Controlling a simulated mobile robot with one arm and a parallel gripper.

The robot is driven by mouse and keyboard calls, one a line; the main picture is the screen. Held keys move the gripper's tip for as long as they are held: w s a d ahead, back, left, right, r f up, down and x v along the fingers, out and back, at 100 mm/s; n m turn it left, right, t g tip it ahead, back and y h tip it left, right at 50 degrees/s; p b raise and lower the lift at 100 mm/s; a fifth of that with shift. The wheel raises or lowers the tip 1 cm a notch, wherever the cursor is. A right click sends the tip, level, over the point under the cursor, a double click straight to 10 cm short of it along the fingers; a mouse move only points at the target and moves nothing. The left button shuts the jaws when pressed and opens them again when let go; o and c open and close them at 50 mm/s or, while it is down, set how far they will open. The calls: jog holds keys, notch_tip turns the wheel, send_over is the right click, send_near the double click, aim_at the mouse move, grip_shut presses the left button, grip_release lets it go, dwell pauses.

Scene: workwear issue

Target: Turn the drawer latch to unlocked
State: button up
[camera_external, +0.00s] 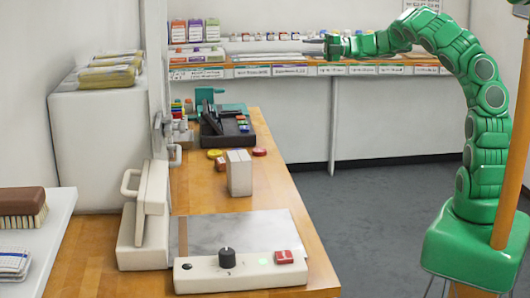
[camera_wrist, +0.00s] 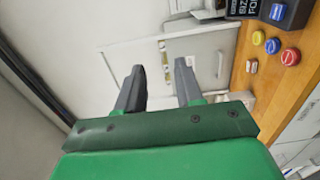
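A pale drawer front or cabinet panel (camera_wrist: 200,52) shows beyond my gripper in the wrist view, beside the wooden table edge. It carries a slim handle (camera_wrist: 219,64). In the external view my gripper (camera_external: 332,46) is raised at the end of the arm, in front of the back shelf. No drawer latch can be made out there.
A shelf (camera_external: 300,70) runs along the back wall. Grey floor is open right of the table.

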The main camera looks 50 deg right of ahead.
notch_tip(320, 180, down, 42)
jog(key=x, duration=0.8)
jog(key=shift+f, duration=0.3)
grip_shut()
